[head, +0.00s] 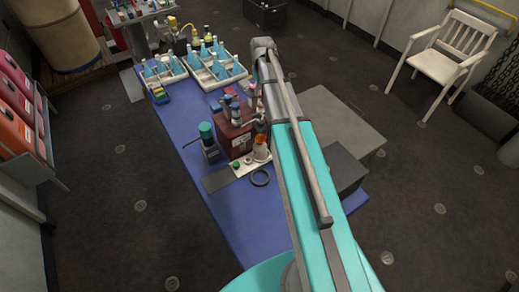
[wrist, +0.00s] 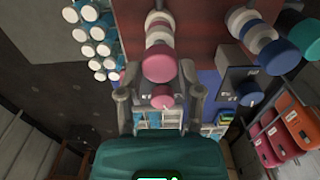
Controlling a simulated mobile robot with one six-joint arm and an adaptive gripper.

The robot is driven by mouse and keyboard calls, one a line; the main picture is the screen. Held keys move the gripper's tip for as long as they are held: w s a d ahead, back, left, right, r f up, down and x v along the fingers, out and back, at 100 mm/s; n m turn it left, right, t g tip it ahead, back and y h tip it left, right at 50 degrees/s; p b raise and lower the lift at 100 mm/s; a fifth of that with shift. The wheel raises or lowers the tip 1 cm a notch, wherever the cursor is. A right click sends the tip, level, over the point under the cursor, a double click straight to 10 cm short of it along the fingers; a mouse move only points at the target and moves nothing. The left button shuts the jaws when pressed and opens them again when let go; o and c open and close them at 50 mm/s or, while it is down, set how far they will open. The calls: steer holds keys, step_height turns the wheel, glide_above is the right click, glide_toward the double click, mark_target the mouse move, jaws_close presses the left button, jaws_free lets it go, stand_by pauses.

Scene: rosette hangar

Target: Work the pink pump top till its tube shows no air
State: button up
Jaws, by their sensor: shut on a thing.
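The pink pump top (wrist: 158,62) is in the wrist view, on a stack of white and pink rings against a dark red box face (wrist: 205,20). My gripper (wrist: 158,68) has a finger on each side of it and is shut on it. A smaller pink knob (wrist: 163,95) shows below it, between the fingers. In the head view the dark red box (head: 236,136) stands on the blue table (head: 240,215), with small tops above it. My arm hides much of the gripper there. I cannot make out the tube or any air in it.
A blue pump top (wrist: 278,57) and a teal one (wrist: 305,38) are at the right in the wrist view. Trays of blue bottles (head: 215,70) stand behind the box. A teal-topped item (head: 207,135) and a black ring (head: 260,177) are close by. The table's front is clear.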

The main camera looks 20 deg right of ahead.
steer(key=shift+r+p, duration=0.7)
steer(key=shift+r, duration=0.1)
steer(key=shift+f+b, duration=1)
steer(key=shift+f, duration=0.05)
stand_by(0.7)
steer(key=shift+r+p, duration=1)
steer(key=shift+r, duration=0.05)
stand_by(0.4)
steer(key=shift+f+b, duration=1)
steer(key=shift+f, duration=0.05)
stand_by(0.6)
steer(key=o, duration=0.8)
steer(key=shift+o, duration=0.2)
steer(key=shift+r, duration=0.1)
steer(key=shift+r+p, duration=3.5)
steer(key=shift+p, duration=0.05)
